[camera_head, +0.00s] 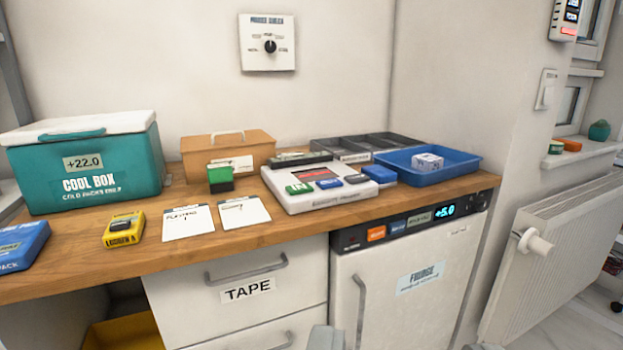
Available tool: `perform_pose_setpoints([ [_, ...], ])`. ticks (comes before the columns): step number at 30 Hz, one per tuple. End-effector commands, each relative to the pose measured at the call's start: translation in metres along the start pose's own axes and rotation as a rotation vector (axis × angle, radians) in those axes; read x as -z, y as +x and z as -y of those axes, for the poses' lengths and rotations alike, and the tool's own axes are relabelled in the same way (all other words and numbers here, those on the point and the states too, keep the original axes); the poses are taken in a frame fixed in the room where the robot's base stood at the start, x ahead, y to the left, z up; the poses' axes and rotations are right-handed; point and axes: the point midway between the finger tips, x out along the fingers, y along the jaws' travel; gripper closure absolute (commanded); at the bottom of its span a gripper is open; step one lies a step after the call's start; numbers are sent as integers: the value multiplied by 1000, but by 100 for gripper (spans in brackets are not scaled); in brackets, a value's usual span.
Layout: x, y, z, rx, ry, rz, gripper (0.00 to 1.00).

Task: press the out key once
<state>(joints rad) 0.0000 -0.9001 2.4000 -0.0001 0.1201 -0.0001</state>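A white key box (318,197) with a dark red-lettered display (316,172) lies on the wooden counter. Along its front edge are a green key (299,188) reading IN, a blue key (328,183) in the middle and a dark key (357,178) at the right. The lettering on the blue and dark keys is too small to read surely, so I cannot tell which is the out key. My gripper (405,344) shows only as two grey fingertips at the bottom edge, wide apart with nothing between them. It is in front of the fridge, below the counter and apart from the keys.
The counter (90,262) also holds a teal cool box (85,165), cards, a yellow block (123,230), a green-topped block (220,178), a brown case (228,149) and a blue tray (428,174). The fridge (405,285) and TAPE drawer (240,288) are below. A radiator (555,265) stands right.

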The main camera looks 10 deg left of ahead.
Motion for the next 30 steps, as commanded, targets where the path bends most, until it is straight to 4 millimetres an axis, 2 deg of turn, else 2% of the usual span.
perform_pose_setpoints([
  [1, 0, 0, 0, 0, 0, 0, 67],
  [6, 0, 0, 0, 0, 0, 0, 100],
  [30, 0, 0, 0, 0, 0, 0, 100],
])
